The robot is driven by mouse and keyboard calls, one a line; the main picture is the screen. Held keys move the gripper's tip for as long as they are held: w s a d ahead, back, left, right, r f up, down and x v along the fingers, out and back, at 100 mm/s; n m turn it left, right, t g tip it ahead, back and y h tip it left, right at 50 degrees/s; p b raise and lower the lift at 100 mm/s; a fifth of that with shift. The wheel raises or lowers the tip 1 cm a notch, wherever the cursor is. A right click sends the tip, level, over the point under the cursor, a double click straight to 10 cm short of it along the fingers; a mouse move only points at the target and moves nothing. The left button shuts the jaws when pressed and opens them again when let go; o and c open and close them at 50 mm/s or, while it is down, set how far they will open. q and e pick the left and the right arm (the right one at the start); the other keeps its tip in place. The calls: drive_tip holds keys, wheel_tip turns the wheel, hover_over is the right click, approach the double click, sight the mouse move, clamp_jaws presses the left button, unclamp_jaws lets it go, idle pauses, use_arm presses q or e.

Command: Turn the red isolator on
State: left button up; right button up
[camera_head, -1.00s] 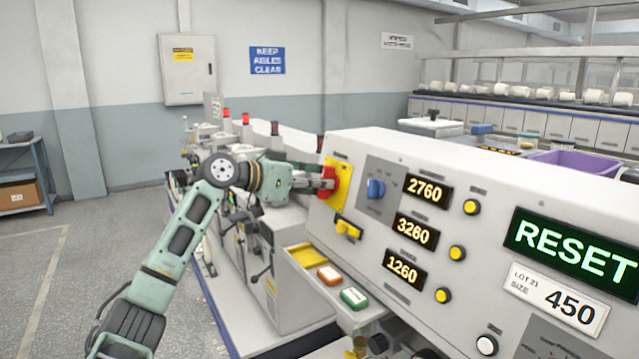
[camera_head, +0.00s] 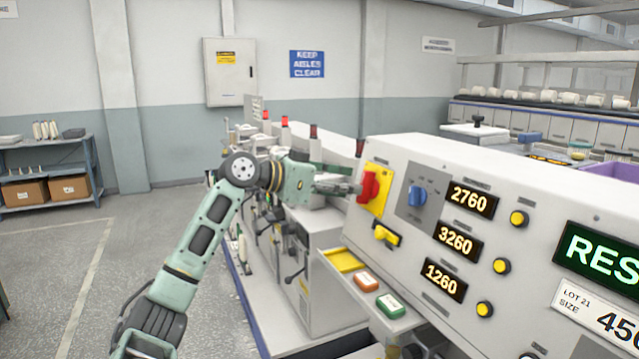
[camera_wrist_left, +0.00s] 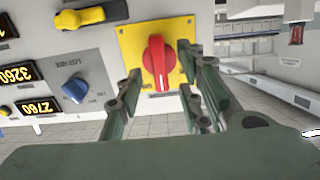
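The red isolator handle (camera_head: 369,186) sits on a yellow plate (camera_head: 381,202) at the left end of the grey control panel. In the left wrist view, which is upside down, the handle (camera_wrist_left: 156,63) stands upright on its plate (camera_wrist_left: 128,40), a white mark at its lower end in the picture. My left gripper (camera_head: 352,188) is at the handle in the head view. In the left wrist view its fingers (camera_wrist_left: 160,75) are apart, one on each side of the handle, with gaps visible. I cannot tell any contact. My right gripper is not in view.
Beside the isolator are a blue selector knob (camera_head: 417,196) and, below, a yellow handle (camera_head: 386,236). Several displays and yellow buttons lie to the right. The floor at left is clear.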

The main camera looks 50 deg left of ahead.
use_arm(q)
drive_tip(key=v, duration=0.8)
idle(0.5)
